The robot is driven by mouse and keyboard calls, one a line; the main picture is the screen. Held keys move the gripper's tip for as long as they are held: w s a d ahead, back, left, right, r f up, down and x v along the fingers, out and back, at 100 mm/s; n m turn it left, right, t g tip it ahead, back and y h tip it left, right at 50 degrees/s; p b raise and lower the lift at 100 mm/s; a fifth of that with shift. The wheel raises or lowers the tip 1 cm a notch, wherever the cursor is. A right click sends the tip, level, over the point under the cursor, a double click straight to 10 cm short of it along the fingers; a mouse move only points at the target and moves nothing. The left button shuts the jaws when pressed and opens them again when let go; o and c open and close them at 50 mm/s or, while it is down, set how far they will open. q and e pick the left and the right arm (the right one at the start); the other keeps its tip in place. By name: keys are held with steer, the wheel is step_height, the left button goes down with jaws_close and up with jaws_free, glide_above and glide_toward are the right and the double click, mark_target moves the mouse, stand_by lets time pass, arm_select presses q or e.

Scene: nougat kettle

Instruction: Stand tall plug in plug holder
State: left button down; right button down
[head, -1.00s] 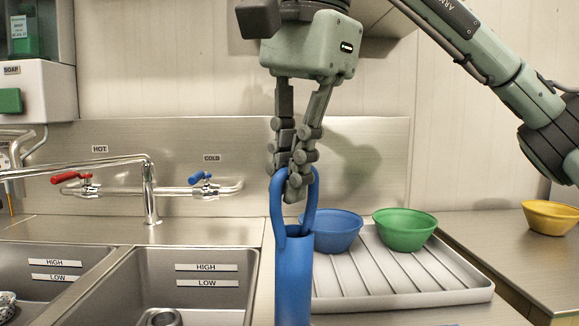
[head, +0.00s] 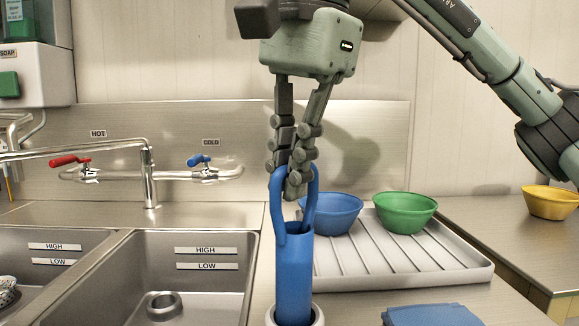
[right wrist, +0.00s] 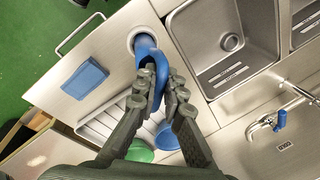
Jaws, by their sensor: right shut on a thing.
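The tall plug (head: 294,272) is a blue upright cylinder with a loop handle on top. My right gripper (head: 296,185) is shut on that handle, with its fingers pointing down. The plug holder (head: 318,316) is a pale ring on the counter at the bottom edge of the head view. The plug's lower end shows within the ring's outline; whether it is fully seated I cannot tell. In the right wrist view, the plug (right wrist: 146,50) stands at the holder (right wrist: 132,34), with my gripper (right wrist: 160,97) at its handle. My left gripper is not in view.
Two sinks (head: 190,250) with a faucet (head: 150,175) lie to the left. A ribbed drying tray (head: 450,270) with a blue bowl (head: 335,214) and green bowl (head: 405,213) is behind right. A folded blue cloth (head: 432,315) lies to the right. A yellow bowl (head: 550,202) is farther right.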

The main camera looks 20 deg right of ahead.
steer(key=shift+s+f+b, duration=0.1)
steer(key=shift+f+b, duration=0.4)
steer(key=shift+f, duration=0.4)
stand_by(0.5)
steer(key=c, duration=1.6)
jaws_free()
steer(key=shift+o, duration=0.2)
steer(key=shift+r, duration=0.1)
step_height(320, 180, up, 12)
steer(key=s+d, duration=0.1)
steer(key=s, duration=0.1)
